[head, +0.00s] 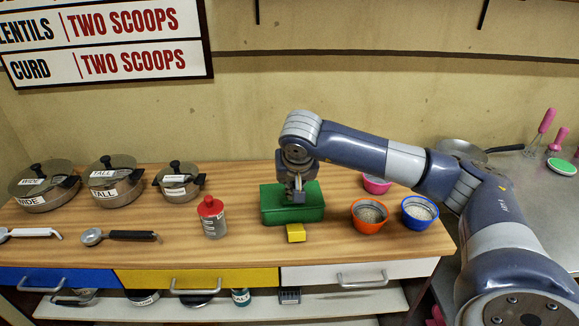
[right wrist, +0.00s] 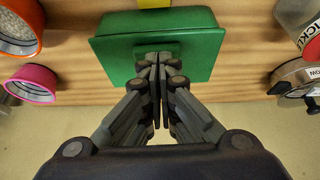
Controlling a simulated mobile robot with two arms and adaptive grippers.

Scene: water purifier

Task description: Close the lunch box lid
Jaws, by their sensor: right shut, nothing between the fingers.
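The green lunch box (head: 305,208) sits on the wooden counter, below my right arm. Its top looks level in the head view, and no raised lid shows; whether the lid is fully seated I cannot tell. My right gripper (head: 296,194) points down over the box's back-middle part, shut and empty. In the right wrist view, the shut fingertips (right wrist: 155,60) are at the green box (right wrist: 195,35), near the edge closest to the wall. Whether they touch it is unclear. My left gripper is not in view.
A yellow block (head: 296,233) lies in front of the box. A red-capped bottle (head: 213,216) stands left. Orange (head: 369,214), blue (head: 419,212) and pink (head: 377,185) bowls stand right. Lidded pots (head: 117,182) and scoops (head: 118,236) are further left. Drawers are below.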

